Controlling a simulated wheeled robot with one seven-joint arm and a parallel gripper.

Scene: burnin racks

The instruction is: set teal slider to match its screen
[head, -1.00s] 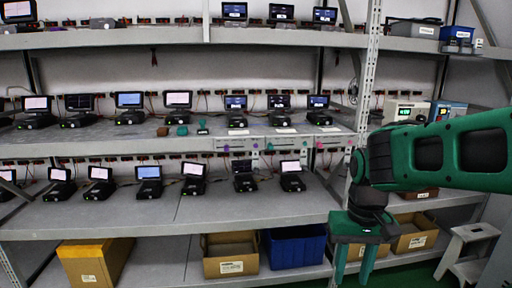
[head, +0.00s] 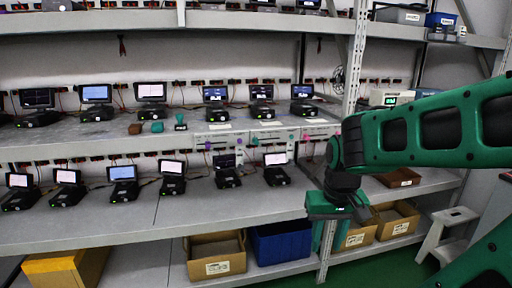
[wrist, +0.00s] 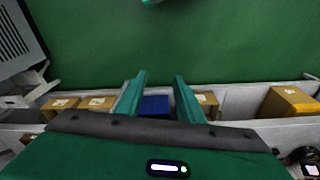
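The teal slider knob (head: 255,141) shows small on a pale panel at the front edge of the middle shelf. A lit screen (head: 262,92) stands above and behind it; its reading is too small to make out. A purple knob (head: 208,146) sits to its left and a pink knob (head: 306,137) to its right. My gripper (head: 323,240) hangs fingers down, right of and lower than the teal knob, well apart from it. In the wrist view my gripper (wrist: 160,80) has its two green fingers spread with nothing between them. The slider does not show there.
A metal upright (head: 352,85) stands right of the panels, near my arm. The lower shelf holds several small screens. A cardboard box (head: 216,267) and a blue bin (head: 281,245) sit below. A white step stool (head: 446,232) stands at right. Green floor (wrist: 220,40) is open.

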